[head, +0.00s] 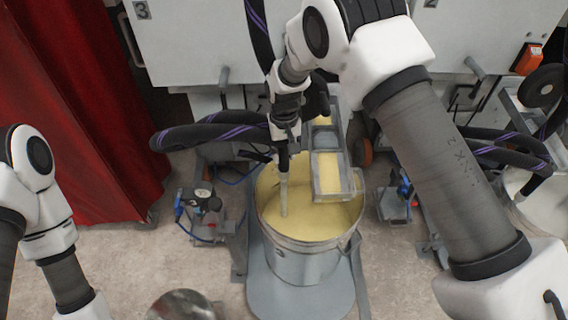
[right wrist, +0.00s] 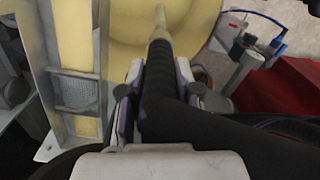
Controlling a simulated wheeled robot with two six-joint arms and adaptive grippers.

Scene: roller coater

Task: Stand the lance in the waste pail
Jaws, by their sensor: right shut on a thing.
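My right gripper (head: 284,140) is shut on the lance, pointing down over a metal pail (head: 305,262) of yellow liquid. The lance's pale tube (head: 284,192) is over or in the yellow liquid; I cannot tell how deep its tip goes. In the right wrist view the gripper (right wrist: 158,88) holds the lance's black ribbed grip (right wrist: 157,80), and the pale tube points at the yellow surface. The frames do not show which vessel is the waste pail. My left arm is at the left; its gripper is out of view.
A grey trough (head: 328,180) with yellow in it overhangs the pail close right of the lance. Black hoses (head: 205,132) run behind. A metal round vessel (head: 183,305) is cut off at the bottom edge. A white pail (head: 530,205) stands far right. A red curtain (head: 75,110) hangs left.

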